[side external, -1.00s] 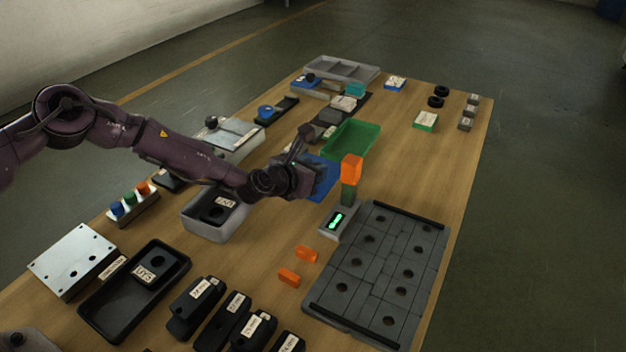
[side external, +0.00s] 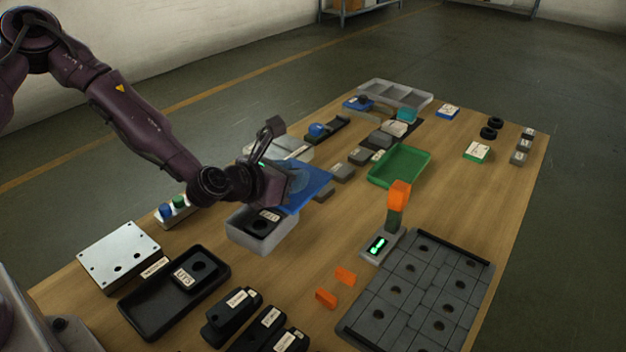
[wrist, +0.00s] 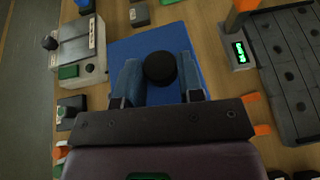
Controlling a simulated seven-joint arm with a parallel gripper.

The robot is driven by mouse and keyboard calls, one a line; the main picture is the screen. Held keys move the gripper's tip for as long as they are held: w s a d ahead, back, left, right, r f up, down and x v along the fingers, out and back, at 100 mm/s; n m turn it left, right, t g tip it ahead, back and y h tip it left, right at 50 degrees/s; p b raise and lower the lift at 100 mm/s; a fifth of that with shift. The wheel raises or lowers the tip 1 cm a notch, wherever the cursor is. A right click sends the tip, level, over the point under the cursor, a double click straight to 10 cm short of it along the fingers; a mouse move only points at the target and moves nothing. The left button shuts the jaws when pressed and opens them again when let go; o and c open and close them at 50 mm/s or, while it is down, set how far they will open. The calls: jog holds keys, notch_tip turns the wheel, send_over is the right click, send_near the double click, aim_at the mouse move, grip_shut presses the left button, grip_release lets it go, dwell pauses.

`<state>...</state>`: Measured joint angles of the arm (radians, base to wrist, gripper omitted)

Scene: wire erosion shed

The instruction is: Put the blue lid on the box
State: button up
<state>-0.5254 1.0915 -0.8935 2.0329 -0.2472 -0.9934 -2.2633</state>
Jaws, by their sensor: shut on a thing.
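The blue lid (side external: 311,184) is a flat square plate with a round black knob (wrist: 160,67). My gripper (side external: 287,183) is shut on the knob, with one finger on each side of it; the blue lid (wrist: 206,72) spreads out beneath the fingers in the wrist view. The box (side external: 248,239) is grey and open-topped, with a black labelled part (side external: 263,222) inside. The lid is held in the air above the box's far right side, apart from it and not squarely over it. The box is hidden in the wrist view.
A scale (side external: 379,247) with a green display bears an upright orange and green stack (side external: 398,198), right of the lid. A green tray (side external: 428,172) lies behind it. A grey hole plate (side external: 425,290) and black tray (side external: 145,304) lie nearer. Bare wood lies right of the box.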

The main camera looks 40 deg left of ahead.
jog(key=shift+n+y, duration=0.4)
jog(key=s+a, duration=0.1)
jog(key=a, duration=0.1)
jog(key=s+a, duration=0.1)
jog(key=a, duration=0.1)
jog(key=a+f, duration=0.1)
jog(key=a, duration=0.1)
jog(key=shift+s, duration=0.4)
jog(key=shift+s+d+f, duration=0.15)
jog(key=shift+s+d, duration=0.15)
jog(key=shift+s, duration=0.05)
jog(key=shift+f, duration=3)
jog(key=shift+f, duration=0.15)
jog(key=o, duration=1.5)
jog(key=shift+r, duration=3.5)
